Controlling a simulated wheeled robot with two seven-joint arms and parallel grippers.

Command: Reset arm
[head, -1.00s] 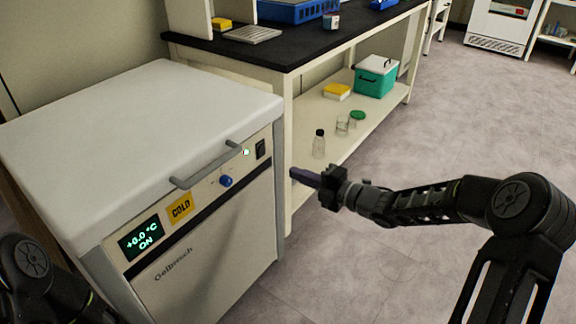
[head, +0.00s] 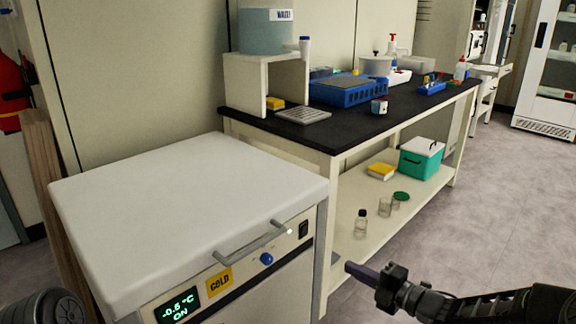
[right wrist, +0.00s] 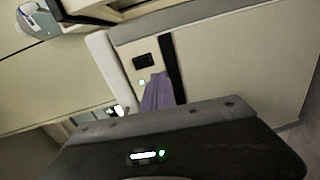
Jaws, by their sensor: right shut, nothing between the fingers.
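My right gripper (head: 362,272) is at the lower right of the head view, in front of the bench and to the right of the freeze dryer. Its purple fingers are shut with nothing between them. They also show in the right wrist view (right wrist: 158,95), in front of the machine's panel. The freeze dryer (head: 190,210) has a white closed lid with a grey handle (head: 250,243). Its green display (head: 180,307) reads -0.5 °C ON. A dark part of my left arm shows at the lower left corner; the left gripper is out of view.
The black-topped bench (head: 345,130) holds a blue rack (head: 350,92), a grey plate (head: 303,115) and a water tank (head: 266,32) on a stand. Its lower shelf holds a green cooler (head: 421,160), a yellow box (head: 381,172) and glassware (head: 361,222). Floor is clear at right.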

